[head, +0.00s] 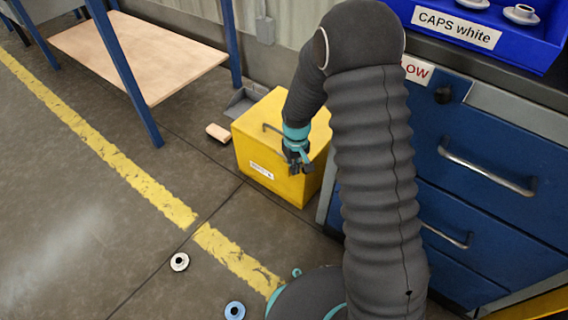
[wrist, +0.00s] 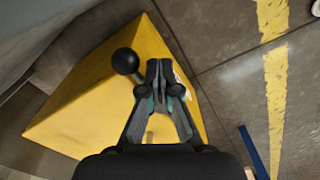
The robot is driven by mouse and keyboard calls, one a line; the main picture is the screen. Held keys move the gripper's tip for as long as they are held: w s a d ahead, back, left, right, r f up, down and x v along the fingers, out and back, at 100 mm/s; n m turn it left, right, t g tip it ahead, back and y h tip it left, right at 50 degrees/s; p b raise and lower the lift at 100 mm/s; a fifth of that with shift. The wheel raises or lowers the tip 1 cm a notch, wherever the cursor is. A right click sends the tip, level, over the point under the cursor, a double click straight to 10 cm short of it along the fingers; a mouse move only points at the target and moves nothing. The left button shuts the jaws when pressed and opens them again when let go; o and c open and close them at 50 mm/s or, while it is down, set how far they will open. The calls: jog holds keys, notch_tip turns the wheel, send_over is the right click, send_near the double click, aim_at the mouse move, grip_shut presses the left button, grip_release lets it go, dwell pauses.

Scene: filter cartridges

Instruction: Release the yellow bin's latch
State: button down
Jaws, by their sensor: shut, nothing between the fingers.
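The yellow bin (head: 262,150) stands on the floor against the left end of the blue cabinet. A dark bar (head: 271,127) shows on its lid, and a white label is on its front. In the wrist view the bin (wrist: 85,110) fills the left and middle, with a black ball knob (wrist: 126,61) on a short stem, which looks like the latch lever. My gripper (head: 298,168) is at the bin. In the wrist view its fingers (wrist: 160,68) are together and empty, just right of the knob. I cannot tell whether they touch the stem.
The blue drawer cabinet (head: 480,175) is close on the right, with a blue tray labelled "CAPS white" (head: 457,27) on top. A wooden block (head: 218,132) and a grey dustpan (head: 243,102) lie behind the bin. A white ring (head: 179,262) and a blue ring (head: 235,311) lie on open floor.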

notch_tip(320, 180, up, 8)
jog(key=s+p, duration=0.1)
jog(key=p, duration=0.4)
jog(key=shift+a, duration=0.35)
dwell(0.4)
dwell(0.4)
jog(key=s+d+r+m+t, duration=0.1)
jog(key=s+d+r+t, duration=0.1)
jog(key=s+r, duration=0.6)
jog(key=s+d+r+m+t, duration=0.1)
jog(key=s+d+r+m, duration=0.1)
jog(key=s+d+r, duration=0.3)
jog(key=s+d+r+m+t, duration=0.1)
jog(key=s+d+r, duration=0.3)
jog(key=s+r, duration=0.8)
notch_tip(320, 180, up, 4)
jog(key=shift+d+r+t, duration=0.1)
jog(key=shift+d+t, duration=0.15)
jog(key=shift+t, duration=0.55)
